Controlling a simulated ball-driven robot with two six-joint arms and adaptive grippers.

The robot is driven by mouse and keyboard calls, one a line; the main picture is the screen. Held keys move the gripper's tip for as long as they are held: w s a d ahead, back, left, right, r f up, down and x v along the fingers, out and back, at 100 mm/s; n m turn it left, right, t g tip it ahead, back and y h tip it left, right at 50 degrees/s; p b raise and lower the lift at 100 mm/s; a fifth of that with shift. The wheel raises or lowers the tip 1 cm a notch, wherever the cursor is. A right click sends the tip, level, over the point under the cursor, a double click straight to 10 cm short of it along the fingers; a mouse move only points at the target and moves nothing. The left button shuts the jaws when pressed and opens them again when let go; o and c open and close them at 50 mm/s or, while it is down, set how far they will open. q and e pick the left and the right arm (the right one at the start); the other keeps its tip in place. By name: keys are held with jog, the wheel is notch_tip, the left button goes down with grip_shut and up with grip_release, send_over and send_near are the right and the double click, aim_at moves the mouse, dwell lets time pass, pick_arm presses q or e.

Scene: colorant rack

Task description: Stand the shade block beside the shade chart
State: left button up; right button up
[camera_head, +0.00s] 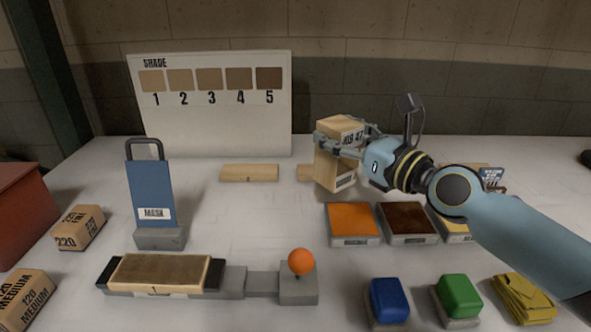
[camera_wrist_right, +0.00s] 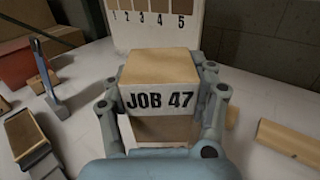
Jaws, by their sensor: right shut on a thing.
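The shade chart (camera_head: 209,118) is a white board with several numbered brown swatches. It stands upright at the back left of the table, and its lower part shows at the top of the right wrist view (camera_wrist_right: 156,30). The shade block (camera_head: 334,172) is a pale wooden block marked JOB 47, right of the chart and apart from it. My right gripper (camera_head: 345,140) is shut on this block, with a finger on each side in the right wrist view, where its label (camera_wrist_right: 160,101) faces me. I cannot tell whether its base touches the table. My left gripper is not in view.
A wooden strip (camera_head: 249,173) lies in front of the chart, and another (camera_head: 305,172) is partly hidden behind the block. The blue MASK tool (camera_head: 150,188) stands front left of the chart. Orange (camera_head: 352,222) and brown (camera_head: 407,221) trays sit in front of the block.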

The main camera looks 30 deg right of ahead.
pick_arm(q)
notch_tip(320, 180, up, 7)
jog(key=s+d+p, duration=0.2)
jog(key=p, duration=0.3)
pick_arm(e)
jog(key=w+d+r+m+h, duration=0.1)
jog(key=w+d+m+h, duration=0.25)
jog(key=d, duration=0.45)
pick_arm(q)
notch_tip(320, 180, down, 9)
jog(key=b, duration=0.9)
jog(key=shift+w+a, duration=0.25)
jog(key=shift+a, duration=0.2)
pick_arm(e)
jog(key=shift+n+h, duration=0.35)
jog(key=shift+h, duration=0.1)
jog(key=w+a+f, duration=0.2)
jog(key=a+f, duration=0.1)
jog(key=w+a+f, duration=0.2)
jog(key=a+f, duration=0.1)
jog(key=f, duration=0.1)
jog(key=w+a+f, duration=0.2)
jog(key=a+f, duration=0.1)
jog(key=f, duration=0.1)
jog(key=shift+w+f, duration=0.1)
jog(key=shift+w, duration=0.1)
jog(key=shift+f, duration=0.15)
jog(key=o, duration=1.5)
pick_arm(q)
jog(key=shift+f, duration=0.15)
